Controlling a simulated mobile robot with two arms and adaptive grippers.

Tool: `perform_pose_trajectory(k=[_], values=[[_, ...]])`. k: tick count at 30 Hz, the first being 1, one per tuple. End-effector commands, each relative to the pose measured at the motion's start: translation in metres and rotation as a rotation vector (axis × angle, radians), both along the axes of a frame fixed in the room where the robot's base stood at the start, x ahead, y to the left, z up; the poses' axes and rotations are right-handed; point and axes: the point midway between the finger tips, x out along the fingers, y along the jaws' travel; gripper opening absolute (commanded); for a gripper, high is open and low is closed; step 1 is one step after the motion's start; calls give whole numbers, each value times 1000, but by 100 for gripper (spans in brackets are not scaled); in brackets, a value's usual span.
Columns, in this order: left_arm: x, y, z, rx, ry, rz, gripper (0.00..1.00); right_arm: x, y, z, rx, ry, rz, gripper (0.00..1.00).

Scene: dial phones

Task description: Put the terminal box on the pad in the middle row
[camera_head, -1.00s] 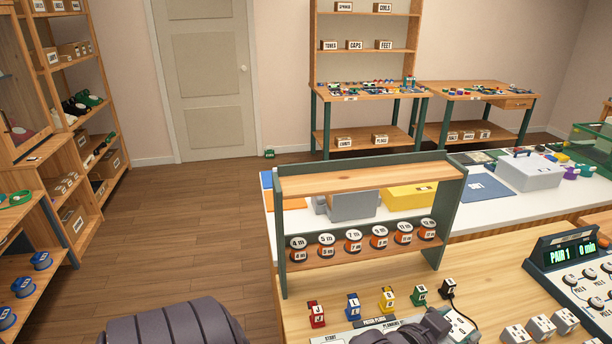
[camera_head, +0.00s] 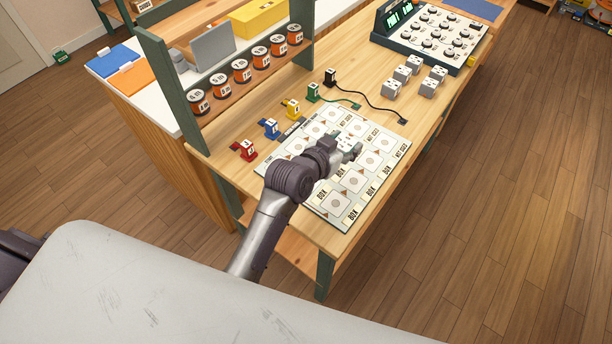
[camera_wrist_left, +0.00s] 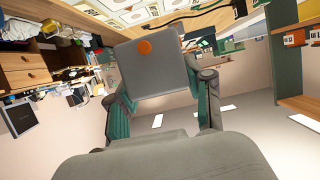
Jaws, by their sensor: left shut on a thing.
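My left gripper (camera_head: 351,151) is over the planning board (camera_head: 399,139) on the wooden bench and covers part of its middle. In the left wrist view its two fingers are shut on a grey box (camera_wrist_left: 155,75) with an orange dot on the face toward the camera. In the head view this terminal box is mostly hidden by the gripper, and I cannot tell whether it touches the board. The board has rows of pale square pads, such as a near pad (camera_head: 334,203), with labels such as BOX and NOT USED. My right gripper is not in view.
Several grey-white boxes (camera_head: 429,84) stand on the bench beyond the board. A dark console (camera_head: 447,40) with dials stands behind them.

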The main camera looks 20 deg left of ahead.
Motion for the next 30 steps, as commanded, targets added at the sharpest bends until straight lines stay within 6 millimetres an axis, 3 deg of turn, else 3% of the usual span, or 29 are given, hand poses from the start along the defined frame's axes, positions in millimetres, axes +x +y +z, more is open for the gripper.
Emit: perform_pose_trajectory(k=[6,12,17,24,30], values=[[-30,45,-31,6,5,1,15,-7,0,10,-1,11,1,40],[-47,70,-49,3,2,1,15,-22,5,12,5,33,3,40],[-50,75,-57,0,1,1,15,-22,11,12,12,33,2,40],[-50,76,-90,3,2,1,15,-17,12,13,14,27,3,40],[-50,76,-92,1,0,3,15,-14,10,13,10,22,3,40]])
